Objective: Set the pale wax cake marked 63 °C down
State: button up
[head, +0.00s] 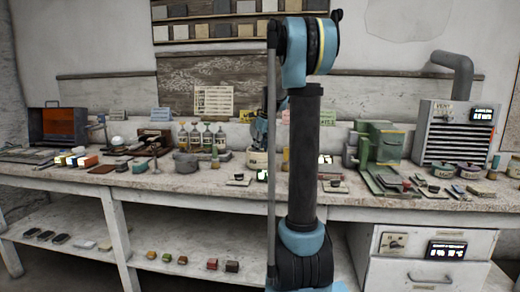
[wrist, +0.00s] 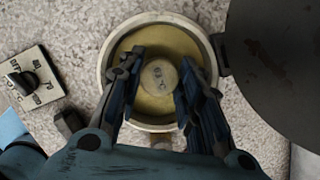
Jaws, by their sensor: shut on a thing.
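A pale round wax cake (wrist: 159,77) with small dark marks, too small to read, is between the fingers of my gripper (wrist: 160,68) in the wrist view. My gripper is shut on it. Directly behind the cake is a round pale-rimmed pot (wrist: 107,52) with a yellowish inside. I cannot tell how far the cake is above the pot's floor. In the head view my arm hides most of the gripper, and a cream pot (head: 257,159) shows on the bench beside the arm.
A dark round lid (wrist: 275,65) stands open at the pot's right. A dial plate (wrist: 33,78) lies to its left on the speckled bench. In the head view, bottles (head: 207,138) stand left and a green machine (head: 382,145) right. A lower shelf (head: 120,250) holds small blocks.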

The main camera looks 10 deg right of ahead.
jog(key=shift+f, duration=0.2)
jog(key=o, duration=1)
jog(key=shift+r, duration=0.1)
jog(key=shift+r, duration=1.9)
